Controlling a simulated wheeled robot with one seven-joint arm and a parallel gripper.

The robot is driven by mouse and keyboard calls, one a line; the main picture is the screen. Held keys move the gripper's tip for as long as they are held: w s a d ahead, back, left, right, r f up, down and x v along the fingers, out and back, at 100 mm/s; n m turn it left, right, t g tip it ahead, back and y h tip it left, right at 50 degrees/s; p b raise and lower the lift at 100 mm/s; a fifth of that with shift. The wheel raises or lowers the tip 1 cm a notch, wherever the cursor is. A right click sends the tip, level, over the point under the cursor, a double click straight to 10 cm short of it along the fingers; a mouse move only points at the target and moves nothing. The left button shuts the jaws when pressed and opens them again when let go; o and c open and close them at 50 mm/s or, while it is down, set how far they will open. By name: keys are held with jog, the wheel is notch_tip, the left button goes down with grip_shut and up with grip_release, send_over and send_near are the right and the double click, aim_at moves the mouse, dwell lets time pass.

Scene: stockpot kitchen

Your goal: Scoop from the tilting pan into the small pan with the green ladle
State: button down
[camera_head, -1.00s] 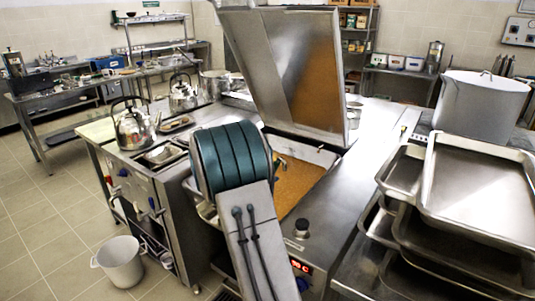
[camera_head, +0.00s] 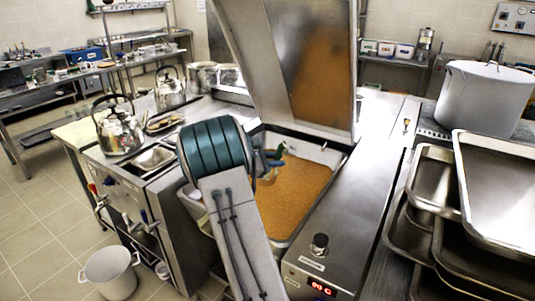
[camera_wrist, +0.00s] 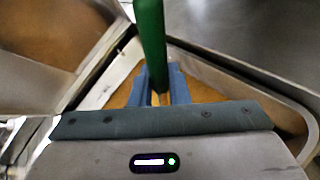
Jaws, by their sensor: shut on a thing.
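The tilting pan (camera_head: 300,195) is open, its lid (camera_head: 285,65) raised, with an orange-brown food layer covering its floor. In the wrist view the pan rim (camera_wrist: 240,82) and orange contents show behind my gripper. My gripper (camera_head: 272,158) is over the left part of the pan, partly behind my arm. In the wrist view its blue fingers (camera_wrist: 160,85) are shut on the green ladle (camera_wrist: 151,45), whose handle rises between them. A bit of green ladle (camera_head: 282,148) shows in the head view; its bowl cannot be made out. I cannot tell which vessel is the small pan.
Kettles (camera_head: 118,130) and a steel inset (camera_head: 152,160) are on the left counter. A control panel with a knob (camera_head: 320,243) borders the pan's right. Stacked trays (camera_head: 440,225) and a stockpot (camera_head: 482,98) stand at right. A white bucket (camera_head: 110,274) is on the floor.

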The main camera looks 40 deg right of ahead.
jog(key=shift+w, duration=0.1)
jog(key=shift+s+f+b, duration=0.2)
jog(key=shift+f+b, duration=0.3)
jog(key=shift+f, duration=0.1)
notch_tip(320, 180, down, 18)
jog(key=b, duration=1.3)
jog(key=shift+f, duration=0.2)
jog(key=shift+d, duration=0.1)
jog(key=shift+w+r, duration=0.1)
dwell(0.7)
